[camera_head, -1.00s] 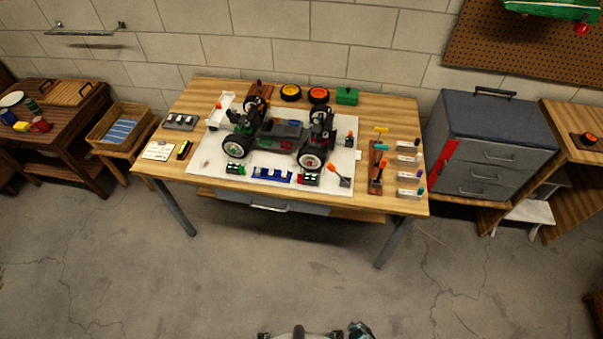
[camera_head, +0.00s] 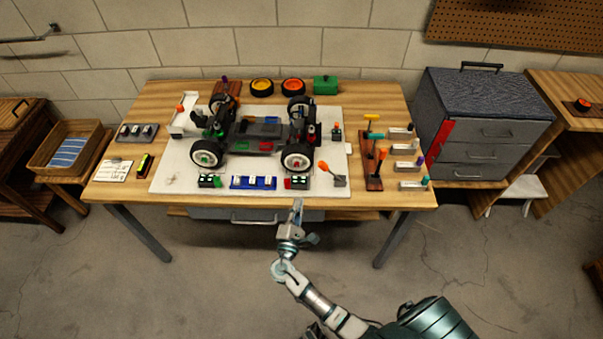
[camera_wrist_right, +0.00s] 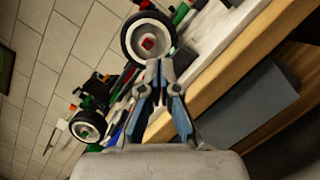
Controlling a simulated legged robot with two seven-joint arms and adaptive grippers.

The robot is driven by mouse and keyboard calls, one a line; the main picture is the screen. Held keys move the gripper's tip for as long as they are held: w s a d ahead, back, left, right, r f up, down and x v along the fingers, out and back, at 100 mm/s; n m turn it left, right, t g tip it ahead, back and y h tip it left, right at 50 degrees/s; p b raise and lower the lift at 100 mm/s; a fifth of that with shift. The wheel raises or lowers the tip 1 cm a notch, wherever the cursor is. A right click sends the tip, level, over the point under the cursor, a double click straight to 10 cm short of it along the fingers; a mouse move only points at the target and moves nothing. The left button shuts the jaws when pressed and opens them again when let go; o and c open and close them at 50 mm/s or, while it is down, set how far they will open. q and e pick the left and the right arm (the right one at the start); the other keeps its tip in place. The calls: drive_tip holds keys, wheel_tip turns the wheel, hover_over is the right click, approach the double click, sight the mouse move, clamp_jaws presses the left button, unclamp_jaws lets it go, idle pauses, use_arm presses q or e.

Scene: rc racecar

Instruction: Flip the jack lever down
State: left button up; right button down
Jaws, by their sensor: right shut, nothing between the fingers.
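A small lever with an orange end (camera_head: 325,167) rises at a tilt from a grey base (camera_head: 338,181) on the front right of the white mat (camera_head: 170,182). I cannot tell for certain that it is the jack lever; another orange-tipped lever (camera_head: 381,156) stands on a wooden block to its right. The racecar (camera_head: 255,133) sits on the mat with black wheels. My right gripper (camera_head: 298,201) is shut and empty at the table's front edge, left of and nearer than the grey-based lever. In the right wrist view its fingers (camera_wrist_right: 160,65) point toward a car wheel. My left gripper is out of view.
Green, blue and red-ended blocks (camera_head: 253,183) line the mat's front. Several small labelled holders (camera_head: 406,166) stand at the table's right. A grey drawer cabinet (camera_head: 485,125) stands right of the table (camera_head: 120,190). The floor in front is clear.

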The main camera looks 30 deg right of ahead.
sight(307, 182)
drive_tip(key=x, duration=1)
drive_tip(key=shift+s+d+r, duration=0.15)
drive_tip(key=shift+d+r, duration=0.05)
drive_tip(key=shift+d, duration=0.25)
drive_tip(key=shift+s+d+r+p, duration=0.5)
drive_tip(key=shift+d+r, duration=0.25)
drive_tip(key=shift+r, duration=0.05)
drive_tip(key=shift+s+d+r, duration=0.25)
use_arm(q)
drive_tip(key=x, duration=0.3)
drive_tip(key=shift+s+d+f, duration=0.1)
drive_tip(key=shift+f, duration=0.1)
use_arm(e)
drive_tip(key=shift+f, duration=0.1)
